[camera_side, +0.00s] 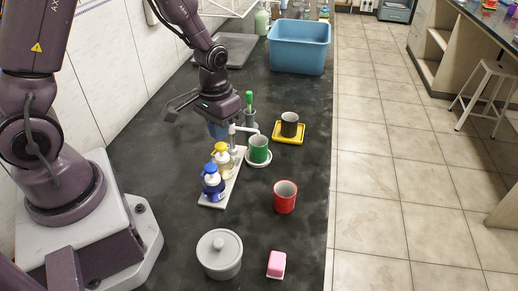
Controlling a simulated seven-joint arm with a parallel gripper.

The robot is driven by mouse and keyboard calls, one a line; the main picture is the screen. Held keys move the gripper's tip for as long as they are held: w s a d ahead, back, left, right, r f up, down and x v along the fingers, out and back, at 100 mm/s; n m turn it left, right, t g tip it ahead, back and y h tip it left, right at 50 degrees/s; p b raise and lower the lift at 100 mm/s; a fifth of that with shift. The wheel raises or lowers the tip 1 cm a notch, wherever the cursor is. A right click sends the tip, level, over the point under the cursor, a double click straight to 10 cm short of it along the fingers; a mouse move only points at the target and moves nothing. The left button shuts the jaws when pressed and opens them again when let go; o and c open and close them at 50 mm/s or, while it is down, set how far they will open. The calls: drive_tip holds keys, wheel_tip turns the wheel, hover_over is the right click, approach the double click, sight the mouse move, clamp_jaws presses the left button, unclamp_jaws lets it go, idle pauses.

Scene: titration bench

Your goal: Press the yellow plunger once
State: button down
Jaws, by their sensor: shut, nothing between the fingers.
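The yellow plunger (221,147) tops a pale bottle in a row of pump bottles on a light tray (215,201). A blue bottle with a blue and white pump (212,180) stands in front of it, and a white pump (236,129) rises behind it. My gripper (222,114) hangs above and behind the yellow plunger, apart from it as far as I can see. It is shut and holds nothing; its fingertips are hard to make out. A blue object (218,131) shows just below it, partly hidden.
Right of the tray are a green mug (258,148) on a white saucer, a dark mug (289,120) on a yellow tray, and a red mug (285,199). A blue tub (299,52) is behind.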

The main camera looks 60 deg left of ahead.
sight(221, 145)
drive_tip(key=shift+f, duration=1.8)
drive_tip(key=shift+r, duration=1.8)
drive_tip(key=shift+r, duration=0.1)
wheel_tip(221, 145, up, 6)
drive_tip(key=shift+f, duration=0.1)
